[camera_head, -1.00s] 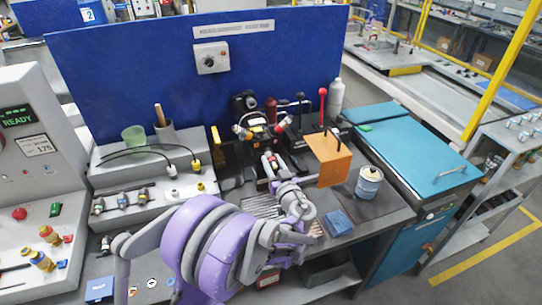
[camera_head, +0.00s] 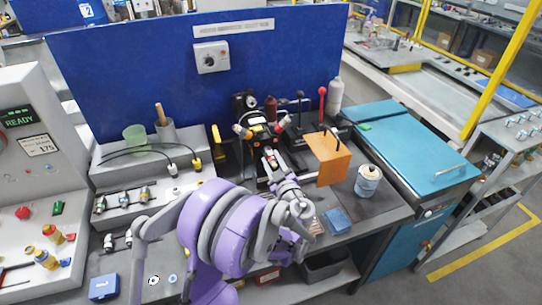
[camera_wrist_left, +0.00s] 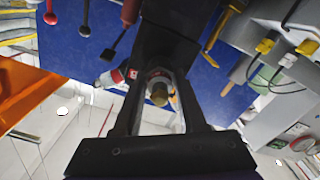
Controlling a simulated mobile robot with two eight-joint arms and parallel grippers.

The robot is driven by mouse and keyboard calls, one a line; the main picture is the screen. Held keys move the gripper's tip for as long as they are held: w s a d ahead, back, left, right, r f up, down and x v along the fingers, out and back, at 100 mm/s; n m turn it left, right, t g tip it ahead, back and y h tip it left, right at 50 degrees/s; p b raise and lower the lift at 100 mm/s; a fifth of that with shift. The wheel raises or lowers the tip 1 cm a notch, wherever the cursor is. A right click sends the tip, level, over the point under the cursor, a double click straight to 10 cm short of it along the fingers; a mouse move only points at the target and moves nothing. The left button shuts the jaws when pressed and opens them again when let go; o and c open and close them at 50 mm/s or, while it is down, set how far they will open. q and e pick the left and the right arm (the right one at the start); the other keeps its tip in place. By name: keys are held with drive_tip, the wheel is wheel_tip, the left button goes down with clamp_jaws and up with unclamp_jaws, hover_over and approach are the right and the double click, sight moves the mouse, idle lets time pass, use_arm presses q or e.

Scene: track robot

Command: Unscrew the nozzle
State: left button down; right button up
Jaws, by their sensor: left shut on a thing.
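The nozzle (camera_wrist_left: 159,93) shows in the left wrist view as a small brass-coloured tip with a red and pale part behind it. My left gripper (camera_wrist_left: 163,80) is shut on it, one finger on each side. In the head view my left gripper (camera_head: 270,158) reaches the front of a black fixture (camera_head: 250,128) with red and yellow-tipped side fittings. The nozzle's joint with the fixture is mostly hidden by the fingers and the dark body above, so I cannot tell how far it is turned. My right gripper is in neither view.
An orange plate (camera_head: 328,158) stands close to the right of my left gripper. A can (camera_head: 367,182) and a blue block (camera_head: 338,220) are on the bench further right. Hoses and fittings (camera_head: 145,193) lie on the grey stand to the left. A blue panel (camera_head: 120,75) closes off the back.

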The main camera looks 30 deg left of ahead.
use_arm(q)
drive_tip(key=c, duration=0.8)
unclamp_jaws()
drive_tip(key=o, duration=0.4)
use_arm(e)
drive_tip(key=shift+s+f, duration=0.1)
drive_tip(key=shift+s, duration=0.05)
use_arm(q)
drive_tip(key=shift+d, duration=0.1)
drive_tip(key=b+v, duration=0.1)
drive_tip(key=v, duration=1)
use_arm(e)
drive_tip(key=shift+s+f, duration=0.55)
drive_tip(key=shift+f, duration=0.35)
